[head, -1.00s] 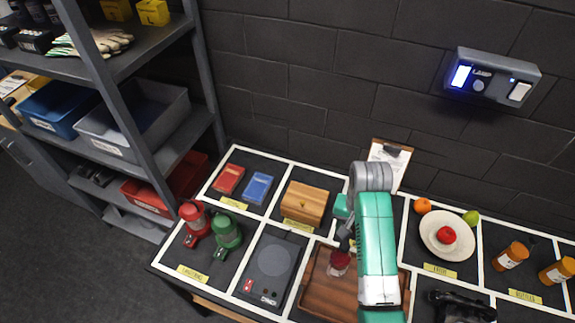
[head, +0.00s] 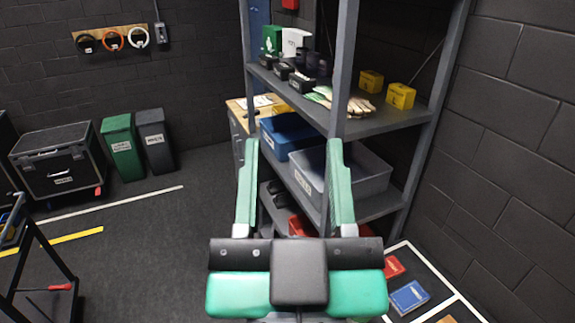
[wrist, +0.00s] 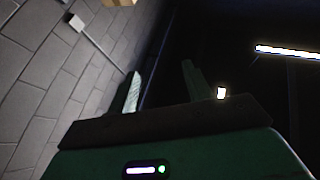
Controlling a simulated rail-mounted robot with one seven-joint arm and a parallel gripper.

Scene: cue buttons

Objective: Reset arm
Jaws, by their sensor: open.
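My gripper (head: 293,190) is raised in front of the head camera, with its two green fingers wide apart and nothing between them. It appears in front of the grey shelf unit (head: 345,60) and is not touching anything that I can see. In the wrist view my gripper (wrist: 160,90) also shows its two fingers apart, with a wall on the left and a dark area with a bright light strip (wrist: 287,52) on the right.
The shelves hold a blue bin (head: 287,135), a grey bin (head: 365,172), gloves (head: 350,104) and yellow boxes (head: 400,96). Green (head: 122,148) and dark (head: 154,143) trash bins stand left. Floor between is open.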

